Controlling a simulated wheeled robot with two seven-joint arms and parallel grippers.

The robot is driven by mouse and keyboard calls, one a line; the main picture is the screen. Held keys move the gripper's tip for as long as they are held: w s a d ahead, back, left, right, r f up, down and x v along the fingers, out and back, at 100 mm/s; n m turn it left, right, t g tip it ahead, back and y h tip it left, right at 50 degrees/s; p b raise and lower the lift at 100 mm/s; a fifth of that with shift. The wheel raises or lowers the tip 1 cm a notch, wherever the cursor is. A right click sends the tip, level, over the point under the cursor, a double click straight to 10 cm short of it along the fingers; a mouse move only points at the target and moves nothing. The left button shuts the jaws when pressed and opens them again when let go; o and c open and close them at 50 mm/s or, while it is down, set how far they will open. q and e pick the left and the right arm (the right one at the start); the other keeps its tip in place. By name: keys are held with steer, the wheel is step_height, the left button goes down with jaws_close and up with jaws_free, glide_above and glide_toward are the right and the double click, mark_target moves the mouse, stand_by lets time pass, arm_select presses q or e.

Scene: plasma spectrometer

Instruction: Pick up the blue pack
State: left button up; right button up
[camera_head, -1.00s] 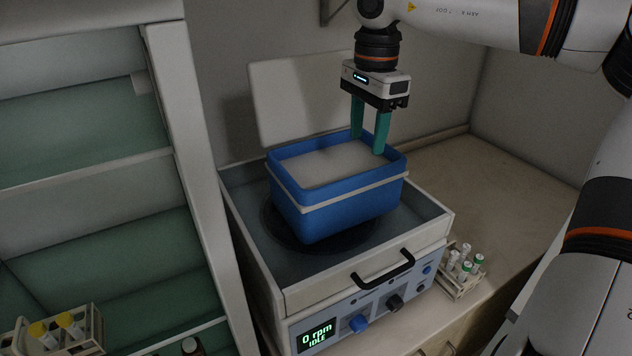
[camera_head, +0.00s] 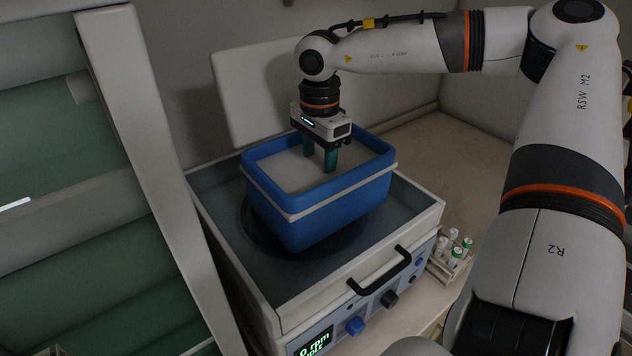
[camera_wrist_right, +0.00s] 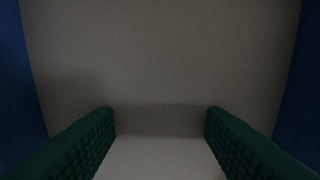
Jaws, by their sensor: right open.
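A blue open-topped box (camera_head: 325,213) with a pale band sits in the open top of the spectrometer-room machine. A flat pale surface (camera_head: 280,172) fills its inside below the rim. No other blue pack shows apart from this box. My right gripper (camera_head: 320,160) points down inside the rim, toward the back, with green fingers apart and nothing between them. In the right wrist view the two fingers (camera_wrist_right: 160,125) are spread over a plain grey surface, with dark blue walls at both sides. Contact between fingertips and surface cannot be told. My left gripper is not in view.
The machine's front has a black handle (camera_head: 380,272), knobs and a green-lit display (camera_head: 315,342). A raised pale lid (camera_head: 255,95) stands behind the box. A rack of capped tubes (camera_head: 452,258) is at its right. A shelf cabinet (camera_head: 150,150) stands close at left.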

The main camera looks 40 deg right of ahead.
mark_target(318, 176)
steer(key=f, duration=0.1)
steer(key=f+p, duration=0.2)
steer(key=shift+a, duration=0.25)
steer(key=shift+f, duration=0.6)
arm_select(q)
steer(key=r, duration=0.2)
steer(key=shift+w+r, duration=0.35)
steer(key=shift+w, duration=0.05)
arm_select(e)
jaws_close()
